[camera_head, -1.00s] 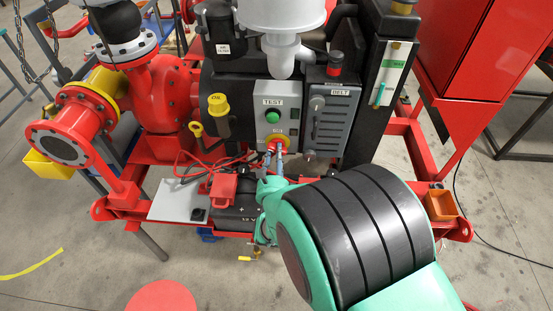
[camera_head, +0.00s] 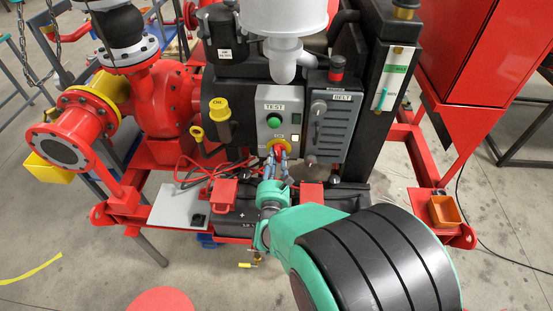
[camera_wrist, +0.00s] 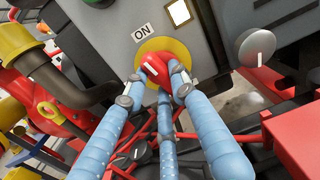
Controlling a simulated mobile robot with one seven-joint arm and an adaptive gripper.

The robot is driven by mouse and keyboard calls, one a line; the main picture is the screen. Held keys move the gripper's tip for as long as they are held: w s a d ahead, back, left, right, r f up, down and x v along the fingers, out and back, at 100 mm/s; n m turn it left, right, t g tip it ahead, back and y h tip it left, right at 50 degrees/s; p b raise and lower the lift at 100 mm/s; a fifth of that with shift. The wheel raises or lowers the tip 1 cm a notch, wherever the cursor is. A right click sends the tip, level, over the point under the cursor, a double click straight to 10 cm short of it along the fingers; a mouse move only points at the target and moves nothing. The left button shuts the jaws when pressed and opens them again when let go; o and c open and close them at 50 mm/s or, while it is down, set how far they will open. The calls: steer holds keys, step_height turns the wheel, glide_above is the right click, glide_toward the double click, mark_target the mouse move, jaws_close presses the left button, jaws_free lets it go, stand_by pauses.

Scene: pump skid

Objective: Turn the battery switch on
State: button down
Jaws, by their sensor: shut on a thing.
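The battery switch is a red knob (camera_wrist: 155,68) on a yellow round plate (camera_wrist: 165,50), below the grey panel's green button. In the wrist view a white mark shows on the knob, on the side towards the ON label (camera_wrist: 142,33). My gripper (camera_wrist: 160,75) has its blue fingers around the knob, shut on it. In the head view my gripper (camera_head: 276,158) reaches the switch from below and its fingers cover most of the knob. A square lamp (camera_wrist: 179,13) beside the plate looks bright white.
A green TEST button (camera_head: 273,121) is above the switch. The grey BELT guard (camera_head: 330,120) stands close on the right. Red cables (camera_head: 215,172) and the dark battery (camera_head: 235,222) are below. An orange bin (camera_head: 443,211) sits at the right frame edge.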

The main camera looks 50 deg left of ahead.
steer(key=shift+m, duration=1.2)
steer(key=c, duration=1.4)
jaws_free()
steer(key=shift+s+d+r, duration=0.1)
steer(key=shift+v, duration=5.9)
